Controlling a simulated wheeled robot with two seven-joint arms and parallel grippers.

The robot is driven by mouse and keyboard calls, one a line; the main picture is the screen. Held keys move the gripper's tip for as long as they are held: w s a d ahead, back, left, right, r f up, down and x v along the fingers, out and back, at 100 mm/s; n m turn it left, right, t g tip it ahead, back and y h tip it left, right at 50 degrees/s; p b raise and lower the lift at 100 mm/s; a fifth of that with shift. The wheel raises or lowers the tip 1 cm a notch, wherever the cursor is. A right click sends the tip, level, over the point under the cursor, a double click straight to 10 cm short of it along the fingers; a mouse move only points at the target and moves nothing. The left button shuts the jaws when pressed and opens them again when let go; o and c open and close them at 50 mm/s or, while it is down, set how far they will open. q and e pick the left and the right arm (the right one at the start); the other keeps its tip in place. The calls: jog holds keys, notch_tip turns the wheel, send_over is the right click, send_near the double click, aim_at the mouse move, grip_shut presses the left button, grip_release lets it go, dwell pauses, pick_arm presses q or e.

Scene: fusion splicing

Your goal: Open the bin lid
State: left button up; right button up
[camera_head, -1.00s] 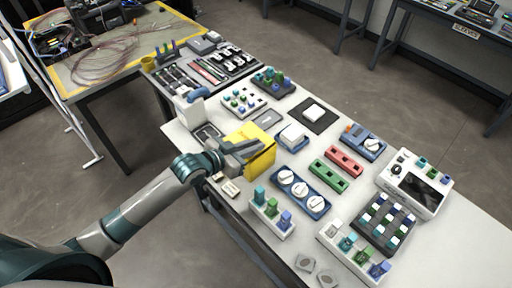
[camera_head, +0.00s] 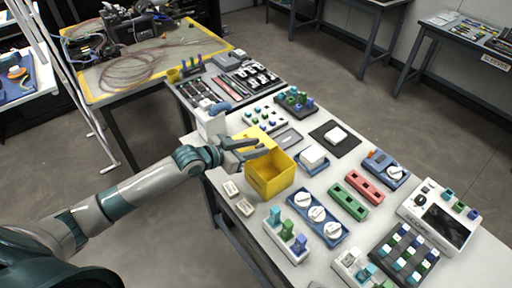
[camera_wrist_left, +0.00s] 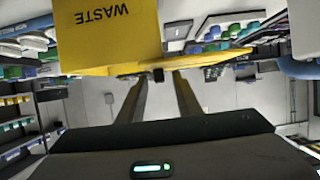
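The yellow waste bin (camera_head: 268,180) stands on the near left edge of the white table, and I see down into it. Its yellow lid (camera_head: 256,135) is swung back on the far-left side, partly hidden behind my left gripper. My left gripper (camera_head: 258,149) is just above the bin's far-left rim, beside the lid. In the left wrist view its two fingers (camera_wrist_left: 161,98) are apart with nothing between them. A yellow bin panel marked WASTE (camera_wrist_left: 115,30) fills the top there; I cannot tell whether a finger touches it. My right gripper is out of view.
A white dispenser (camera_head: 211,127) stands left of the lid, close to my left wrist. A white block on a blue base (camera_head: 313,158) and a blue tray of white discs (camera_head: 317,217) are close to the bin. Small pale blocks (camera_head: 237,197) lie near the table edge.

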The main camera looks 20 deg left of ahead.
pick_arm(q)
jog(key=shift+s+a+r, duration=0.1)
jog(key=shift+s+a, duration=0.2)
jog(key=shift+s, duration=0.1)
jog(key=b+v, duration=0.4)
jog(key=v, duration=1.2)
jog(key=shift+s, duration=0.15)
jog(key=shift+a+r, duration=0.1)
